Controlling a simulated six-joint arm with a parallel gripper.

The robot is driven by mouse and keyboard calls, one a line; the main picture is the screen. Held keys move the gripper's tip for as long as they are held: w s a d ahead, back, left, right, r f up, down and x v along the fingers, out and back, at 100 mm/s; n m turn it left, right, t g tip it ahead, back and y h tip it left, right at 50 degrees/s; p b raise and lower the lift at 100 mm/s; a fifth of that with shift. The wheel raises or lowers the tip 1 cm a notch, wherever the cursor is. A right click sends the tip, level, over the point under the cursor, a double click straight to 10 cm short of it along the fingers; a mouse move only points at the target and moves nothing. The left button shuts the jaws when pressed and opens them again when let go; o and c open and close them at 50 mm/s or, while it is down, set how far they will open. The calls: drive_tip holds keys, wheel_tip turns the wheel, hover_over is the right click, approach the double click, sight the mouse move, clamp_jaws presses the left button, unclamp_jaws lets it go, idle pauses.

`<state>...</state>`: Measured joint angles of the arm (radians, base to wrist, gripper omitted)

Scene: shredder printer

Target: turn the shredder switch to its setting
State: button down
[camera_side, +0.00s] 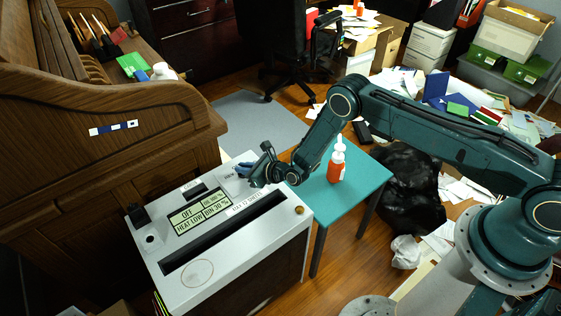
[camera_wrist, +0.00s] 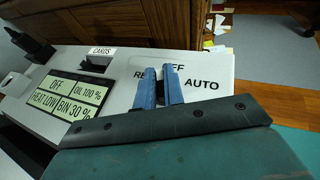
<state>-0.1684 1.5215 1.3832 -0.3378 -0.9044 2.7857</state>
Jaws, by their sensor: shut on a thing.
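The shredder (camera_side: 221,259) is a white cabinet with a long dark slot in its top. Its switch plate shows in the wrist view (camera_wrist: 204,68) with the words "AUTO", part of "OFF" and "RE". My gripper (camera_wrist: 160,88) is over this plate, its two blue fingers close together on the small dark switch knob (camera_wrist: 160,92), which is mostly hidden between them. In the side view my gripper (camera_side: 245,168) is at the far right corner of the shredder top. The display panel (camera_side: 200,212) reads "OFF", "HEAT LOW", "OIL 100 %" and "BIN 30 %".
A teal table (camera_side: 352,190) with an orange-red bottle (camera_side: 336,162) stands right of the shredder. A wooden roll-top desk (camera_side: 110,125) is close behind on the left. A black block (camera_side: 139,215) stands on the shredder's left corner. Papers and a black bag (camera_side: 405,190) clutter the floor at right.

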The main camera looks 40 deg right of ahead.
drive_tip(key=shift+r, duration=0.1)
drive_tip(key=c, duration=1.5)
unclamp_jaws()
drive_tip(key=shift+s, duration=0.15)
drive_tip(key=v, duration=1.3)
drive_tip(key=shift+d, duration=0.25)
drive_tip(key=shift+s+r, duration=0.15)
